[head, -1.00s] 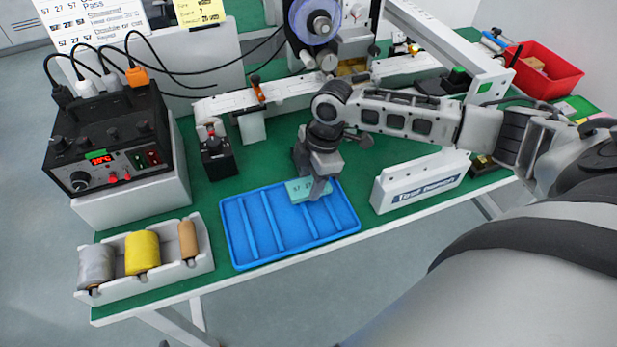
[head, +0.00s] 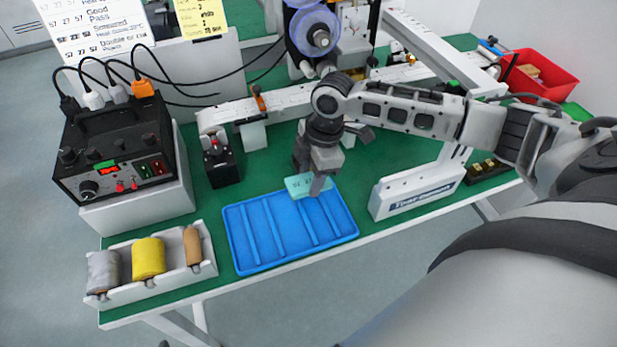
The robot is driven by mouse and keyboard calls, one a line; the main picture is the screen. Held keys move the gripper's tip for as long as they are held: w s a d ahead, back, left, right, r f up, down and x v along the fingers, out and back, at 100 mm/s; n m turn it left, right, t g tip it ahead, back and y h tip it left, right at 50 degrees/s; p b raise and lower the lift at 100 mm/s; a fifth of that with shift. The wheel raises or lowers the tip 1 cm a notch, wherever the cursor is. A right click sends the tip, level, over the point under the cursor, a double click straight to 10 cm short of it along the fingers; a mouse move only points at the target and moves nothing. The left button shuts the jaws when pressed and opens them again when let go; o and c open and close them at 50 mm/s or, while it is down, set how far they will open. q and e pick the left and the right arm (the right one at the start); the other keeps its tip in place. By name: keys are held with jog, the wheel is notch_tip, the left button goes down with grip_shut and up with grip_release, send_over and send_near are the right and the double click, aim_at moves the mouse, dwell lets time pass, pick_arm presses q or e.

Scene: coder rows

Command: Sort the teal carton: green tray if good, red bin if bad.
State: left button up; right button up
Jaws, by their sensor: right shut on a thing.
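The teal carton (head: 298,187) is held at the back right of a blue divided tray (head: 262,262). My right gripper (head: 318,187) is shut on it from above, and its fingers cover the carton's right part. Small dark print shows on the carton's top but is too small to read surely. Whether the carton touches the tray I cannot tell. The red bin (head: 541,77) stands at the far right back with a brownish thing in it. A green patch (head: 575,111) shows at the right behind my arm, perhaps the green tray, mostly hidden. My left gripper is not in view.
A black control box (head: 115,150) with cables stands at the left. A white holder with rolls (head: 150,285) is at the front left. A white stand (head: 415,190) is right of the blue tray. A white rail and reel (head: 318,32) stand behind. Printed sheets (head: 100,25) hang at the back.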

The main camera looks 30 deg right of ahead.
jog(key=shift+r, duration=0.4)
